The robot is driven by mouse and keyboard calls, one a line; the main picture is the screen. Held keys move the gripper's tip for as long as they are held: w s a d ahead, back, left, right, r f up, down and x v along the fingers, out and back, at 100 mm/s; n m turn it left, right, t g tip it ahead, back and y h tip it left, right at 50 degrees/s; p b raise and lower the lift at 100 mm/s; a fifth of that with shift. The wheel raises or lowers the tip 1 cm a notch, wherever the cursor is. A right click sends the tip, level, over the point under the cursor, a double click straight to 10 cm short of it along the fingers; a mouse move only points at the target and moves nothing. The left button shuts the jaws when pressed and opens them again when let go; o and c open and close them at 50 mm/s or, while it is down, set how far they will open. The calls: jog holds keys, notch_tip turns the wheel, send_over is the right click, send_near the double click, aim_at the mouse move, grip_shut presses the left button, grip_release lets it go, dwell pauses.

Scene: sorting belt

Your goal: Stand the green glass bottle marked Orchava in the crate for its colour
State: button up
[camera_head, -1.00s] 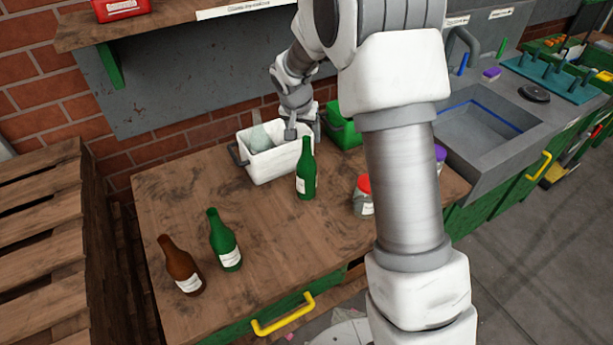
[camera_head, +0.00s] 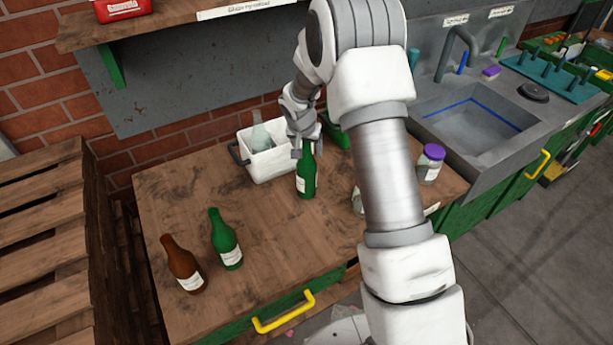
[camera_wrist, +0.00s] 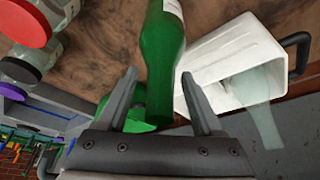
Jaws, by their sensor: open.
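A green bottle (camera_head: 306,178) with a white label stands upright on the wooden worktop, right of the white crate. My gripper (camera_head: 307,146) is open at its neck. In the wrist view the bottle (camera_wrist: 160,60) lies between the two spread fingers of my gripper (camera_wrist: 158,76). A second green bottle (camera_head: 226,240) stands at the front left, beside a brown bottle (camera_head: 182,265). I cannot read the label names. A green crate (camera_head: 339,136) is mostly hidden behind my arm; part of it shows in the wrist view (camera_wrist: 108,108).
The white crate (camera_head: 268,166) holds a clear bottle (camera_head: 261,136) and stands close left of my gripper. A purple-lidded jar (camera_head: 430,165) stands right of my arm. Another jar is mostly hidden. The left middle of the worktop is clear.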

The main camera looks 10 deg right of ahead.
grip_shut()
dwell(1.3)
